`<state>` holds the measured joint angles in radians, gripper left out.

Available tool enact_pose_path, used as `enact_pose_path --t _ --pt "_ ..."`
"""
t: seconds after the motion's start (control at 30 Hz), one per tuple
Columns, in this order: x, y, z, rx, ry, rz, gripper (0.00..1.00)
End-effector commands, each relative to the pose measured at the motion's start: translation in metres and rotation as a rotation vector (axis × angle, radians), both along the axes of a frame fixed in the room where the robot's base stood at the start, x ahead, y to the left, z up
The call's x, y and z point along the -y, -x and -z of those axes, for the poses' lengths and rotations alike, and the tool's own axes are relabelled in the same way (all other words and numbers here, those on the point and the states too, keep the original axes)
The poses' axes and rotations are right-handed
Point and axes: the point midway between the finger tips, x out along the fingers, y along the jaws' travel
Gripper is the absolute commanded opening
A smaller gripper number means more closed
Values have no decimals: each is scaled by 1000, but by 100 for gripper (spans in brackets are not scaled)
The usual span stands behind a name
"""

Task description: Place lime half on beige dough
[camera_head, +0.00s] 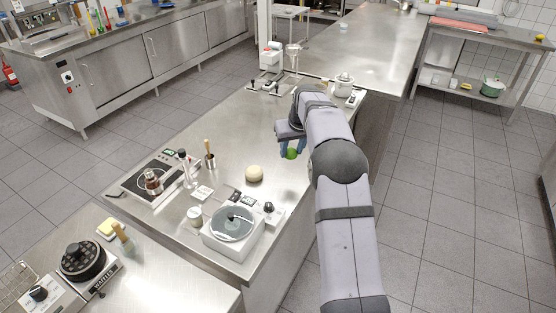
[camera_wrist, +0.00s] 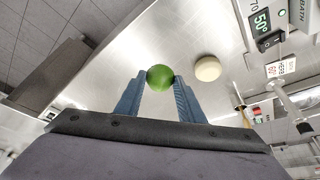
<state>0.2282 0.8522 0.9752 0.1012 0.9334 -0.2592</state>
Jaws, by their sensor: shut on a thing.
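The lime half (camera_head: 291,154) is green and sits between the blue fingers of my gripper (camera_head: 292,150). In the wrist view the lime half (camera_wrist: 160,77) shows at the fingertips, and my gripper (camera_wrist: 160,80) is shut on it. The beige dough (camera_head: 254,174) is a round pale ball on the steel counter, to the left of and nearer than the gripper in the head view. In the wrist view the dough (camera_wrist: 207,68) shows to the right of the lime half, apart from it. I cannot tell the lime half's exact height above the counter.
A hot plate (camera_head: 152,180) with a brown glass vessel is on the left, with a utensil pot (camera_head: 209,160) close by. A white pot (camera_head: 343,82) stands farther back. Counter around the dough is mostly clear.

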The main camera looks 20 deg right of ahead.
Motion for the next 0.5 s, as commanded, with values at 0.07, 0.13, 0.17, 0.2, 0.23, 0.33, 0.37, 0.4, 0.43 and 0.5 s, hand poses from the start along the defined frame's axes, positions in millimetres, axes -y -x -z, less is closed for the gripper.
enact_pose_path --t 0.07,0.13,0.17,0.2,0.23,0.33,0.37,0.4,0.43,0.5 --pt "-17 -2 1 -9 -2 -26 10" --pt "-34 -3 6 -23 -5 -54 10" --pt "-44 -4 9 -30 -6 -68 10" --pt "-56 -7 10 -33 -6 -88 10" --pt "-67 -10 10 -32 -6 -105 10" --pt "-99 -25 5 -12 3 -160 10" --pt "-107 -30 1 -5 7 -174 10" --pt "-115 -35 -3 2 11 -186 10" --pt "-120 -38 -6 9 13 -193 10" --pt "-123 -44 -14 21 16 -192 10"
